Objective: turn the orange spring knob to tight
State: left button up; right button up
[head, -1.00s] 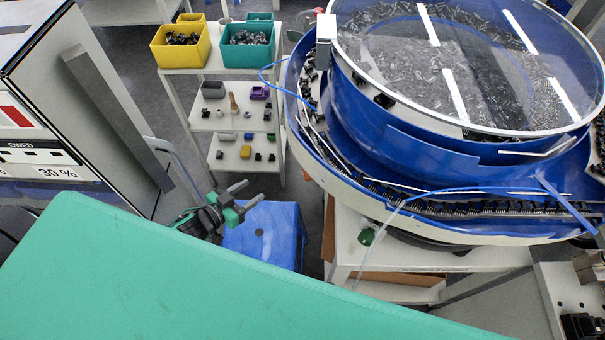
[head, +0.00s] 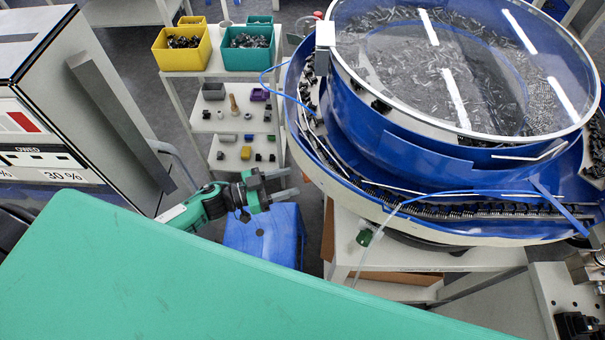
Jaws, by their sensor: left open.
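I cannot make out an orange spring knob in the head view. The blue bowl feeder (head: 420,150) with a clear lid stands at the right, full of small dark metal parts. A small green fitting (head: 365,237) sits under its rim, with a clear tube beside it. My left gripper (head: 290,182) is open and empty, its two grey fingers pointing right. In the picture it lies left of the feeder, above a blue stool, touching nothing that I can see. My right gripper is not in view.
A white shelf rack (head: 236,100) with small parts stands at the back, with a yellow bin (head: 182,47) and a teal bin (head: 249,42) on top. A blue stool (head: 262,236) is below my gripper. A grey-white cabinet (head: 85,110) stands at the left.

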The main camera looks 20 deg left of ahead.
pick_arm(q)
jog(key=x, duration=0.4)
jog(key=shift+w+d+p, duration=0.2)
jog(key=shift+d+p, duration=0.15)
jog(key=c, duration=1)
